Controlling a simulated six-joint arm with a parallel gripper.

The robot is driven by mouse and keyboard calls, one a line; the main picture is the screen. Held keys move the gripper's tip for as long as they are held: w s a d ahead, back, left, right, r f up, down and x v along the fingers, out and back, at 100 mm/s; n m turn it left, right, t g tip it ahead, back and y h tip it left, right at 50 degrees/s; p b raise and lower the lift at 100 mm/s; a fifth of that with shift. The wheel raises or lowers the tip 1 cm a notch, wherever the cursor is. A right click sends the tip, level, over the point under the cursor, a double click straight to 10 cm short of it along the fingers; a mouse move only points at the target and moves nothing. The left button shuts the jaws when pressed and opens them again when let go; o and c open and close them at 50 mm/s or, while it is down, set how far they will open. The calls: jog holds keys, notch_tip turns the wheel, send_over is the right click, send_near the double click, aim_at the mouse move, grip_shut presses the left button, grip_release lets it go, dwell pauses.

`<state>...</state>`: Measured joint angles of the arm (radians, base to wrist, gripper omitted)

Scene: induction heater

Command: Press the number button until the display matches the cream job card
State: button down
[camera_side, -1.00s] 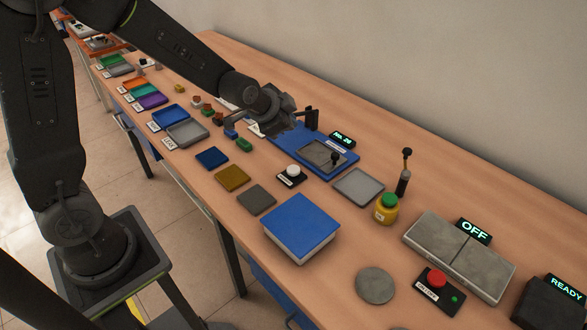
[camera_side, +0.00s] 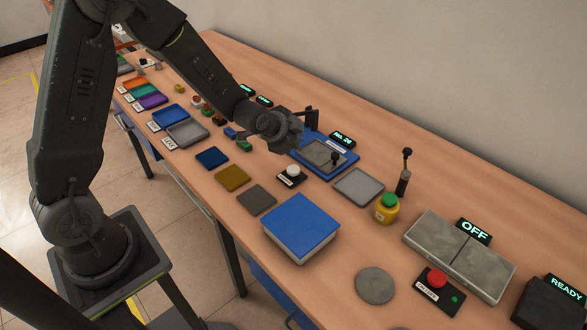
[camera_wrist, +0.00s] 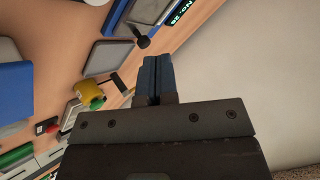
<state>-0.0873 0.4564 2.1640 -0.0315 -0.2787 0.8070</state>
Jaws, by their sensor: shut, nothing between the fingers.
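A white round button (camera_side: 291,171) on a small black base stands in front of the blue station (camera_side: 345,166). A lit green display (camera_side: 342,138) behind that station appears to read "No. 29"; it also shows in the wrist view (camera_wrist: 182,12). A small pale label (camera_side: 338,147) lies below the display, too small to read; I cannot tell whether it is the cream job card. My gripper (camera_side: 295,140) is above the station's left end, behind the white button and apart from it. Its fingers (camera_wrist: 157,75) are shut and empty in the wrist view.
A dark post (camera_side: 311,117) stands close to my gripper. A grey tray (camera_side: 358,187), a yellow jar with a green lid (camera_side: 387,208) and a blue-topped box (camera_side: 301,228) are nearby. A red button (camera_side: 437,278) sits farther right. Coloured trays line the left.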

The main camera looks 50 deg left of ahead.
aim_at(294, 170)
jog(key=shift+f, duration=3.45)
jog(key=shift+f, duration=0.1)
jog(key=shift+f, duration=0.3)
jog(key=shift+f, duration=0.55)
jog(key=shift+r, duration=0.95)
jog(key=shift+r, duration=2.5)
